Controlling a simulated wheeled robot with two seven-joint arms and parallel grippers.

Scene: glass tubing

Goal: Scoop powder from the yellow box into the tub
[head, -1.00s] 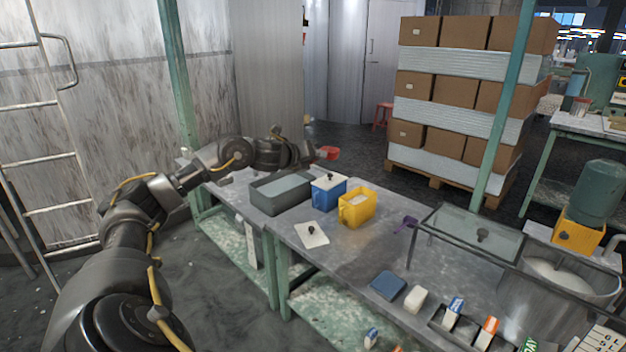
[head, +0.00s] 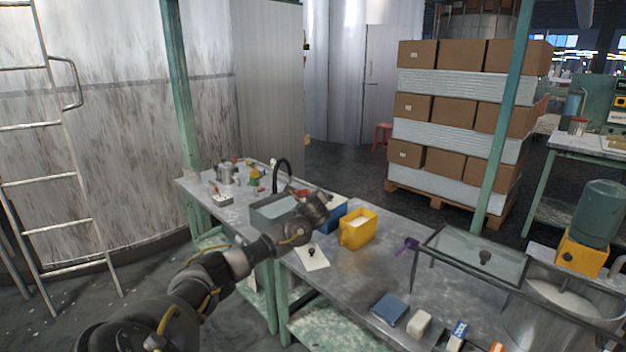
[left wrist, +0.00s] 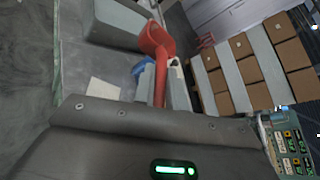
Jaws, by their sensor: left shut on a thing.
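The yellow box (head: 357,232) stands on the metal table, open at the top with pale powder inside. A grey rectangular tub (head: 262,219) stands to its left, partly hidden behind my left arm. My left gripper (head: 316,203) is above the table, left of the yellow box and in front of the blue box. It is shut on a red scoop (left wrist: 157,42), whose handle rises from the gripper and whose bowl shows at the far end in the left wrist view. In the head view the scoop is mostly hidden. My right gripper is not in view.
A blue box (head: 334,217) stands between the tub and the yellow box. A white lid with a dark knob (head: 312,257) lies at the table's front edge. A purple scoop (head: 407,244) and a glass-topped frame (head: 478,254) are to the right. A blue pad (head: 389,308) lies in front.

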